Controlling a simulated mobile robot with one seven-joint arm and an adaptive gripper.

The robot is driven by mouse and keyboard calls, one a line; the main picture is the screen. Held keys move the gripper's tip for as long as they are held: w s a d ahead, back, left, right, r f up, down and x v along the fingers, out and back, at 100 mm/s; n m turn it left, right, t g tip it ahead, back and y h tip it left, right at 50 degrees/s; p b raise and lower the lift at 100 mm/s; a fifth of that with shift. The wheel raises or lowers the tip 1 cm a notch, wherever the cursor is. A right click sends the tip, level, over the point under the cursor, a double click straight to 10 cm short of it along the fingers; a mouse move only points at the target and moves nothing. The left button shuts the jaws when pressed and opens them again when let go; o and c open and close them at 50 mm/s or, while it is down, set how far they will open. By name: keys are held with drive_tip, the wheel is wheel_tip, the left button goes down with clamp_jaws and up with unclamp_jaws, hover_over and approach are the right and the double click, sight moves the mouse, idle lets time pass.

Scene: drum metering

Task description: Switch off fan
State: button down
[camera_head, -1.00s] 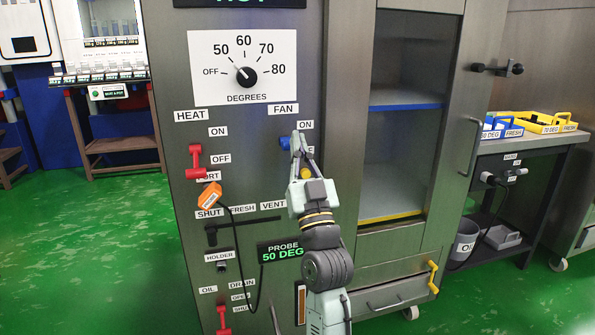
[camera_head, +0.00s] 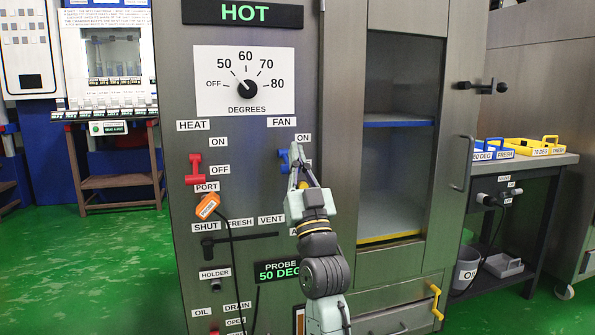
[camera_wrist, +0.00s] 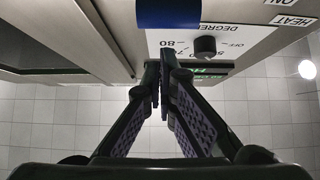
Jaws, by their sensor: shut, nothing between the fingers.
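The blue fan switch (camera_head: 284,160) is on the cabinet's metal front, under the FAN label (camera_head: 281,122) and left of the ON label (camera_head: 303,137). My gripper (camera_head: 296,147) is shut and empty, with its fingertips at the right side of the switch. It covers part of the switch and the label below ON. I cannot tell whether they touch. In the wrist view a blue cylindrical part (camera_wrist: 168,14) lies just beyond my shut fingertips (camera_wrist: 161,66). The switch's setting is not clear.
A red heat switch (camera_head: 195,168) is to the left. An orange plug (camera_head: 207,206) with a black cable and a black slide lever (camera_head: 208,247) are below it. The dial (camera_head: 247,88) is above, under a HOT display (camera_head: 246,12).

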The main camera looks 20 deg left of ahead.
wheel_tip(320, 180, up, 7)
idle(0.3)
drive_tip(key=shift+r, duration=0.1)
